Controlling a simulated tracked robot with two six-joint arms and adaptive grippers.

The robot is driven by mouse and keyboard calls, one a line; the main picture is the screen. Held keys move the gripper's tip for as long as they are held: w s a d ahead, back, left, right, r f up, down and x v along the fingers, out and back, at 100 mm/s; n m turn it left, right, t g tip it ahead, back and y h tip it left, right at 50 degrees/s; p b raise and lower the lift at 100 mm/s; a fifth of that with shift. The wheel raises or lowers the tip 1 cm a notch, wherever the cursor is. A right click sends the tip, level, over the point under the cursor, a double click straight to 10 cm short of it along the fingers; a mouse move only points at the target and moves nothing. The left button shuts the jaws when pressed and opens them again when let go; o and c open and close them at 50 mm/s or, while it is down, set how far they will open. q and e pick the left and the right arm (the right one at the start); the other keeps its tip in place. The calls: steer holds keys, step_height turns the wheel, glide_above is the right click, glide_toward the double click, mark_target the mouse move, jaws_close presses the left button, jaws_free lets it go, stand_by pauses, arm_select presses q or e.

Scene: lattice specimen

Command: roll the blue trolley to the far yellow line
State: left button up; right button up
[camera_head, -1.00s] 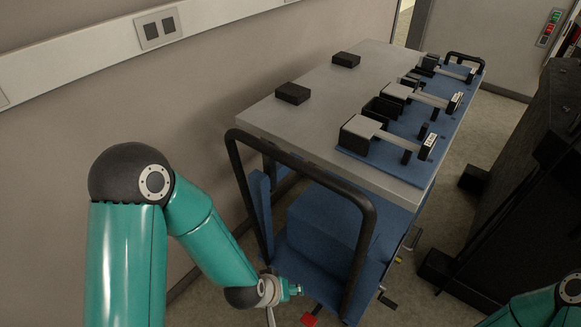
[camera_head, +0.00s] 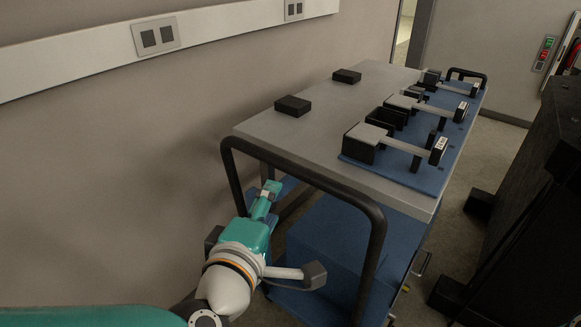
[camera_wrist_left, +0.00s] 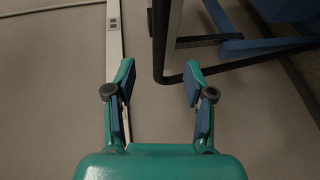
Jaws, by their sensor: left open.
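The blue trolley (camera_head: 335,238) stands along the wall in the head view, with a grey top and a black tubular push handle (camera_head: 303,174) at its near end. My left gripper (camera_head: 264,197) is beside the handle's left part, below its top bar. In the left wrist view, my gripper (camera_wrist_left: 160,78) is open, its two fingers apart with nothing held. The handle's dark bar (camera_wrist_left: 158,40) shows between and beyond the fingertips there; I cannot tell whether they touch. My right gripper is out of view. No yellow line shows.
Two black blocks (camera_head: 292,106) and several clamp-like fixtures (camera_head: 400,145) sit on the trolley top. The wall (camera_head: 120,210) runs close on its left. A large dark cabinet (camera_head: 530,210) stands on its right, with a floor gap between.

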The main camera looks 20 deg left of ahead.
mark_target(289, 172)
arm_select(q)
steer(key=w+f, duration=0.1)
steer(key=w, duration=0.4)
steer(key=w+f+b, duration=0.1)
steer(key=w, duration=0.3)
steer(key=w+b, duration=0.1)
steer(key=w, duration=0.4)
steer(key=shift+w+a+f, duration=0.3)
steer(key=shift+a+f, duration=0.1)
steer(key=shift+c, duration=0.2)
jaws_close()
steer(key=shift+a, duration=0.1)
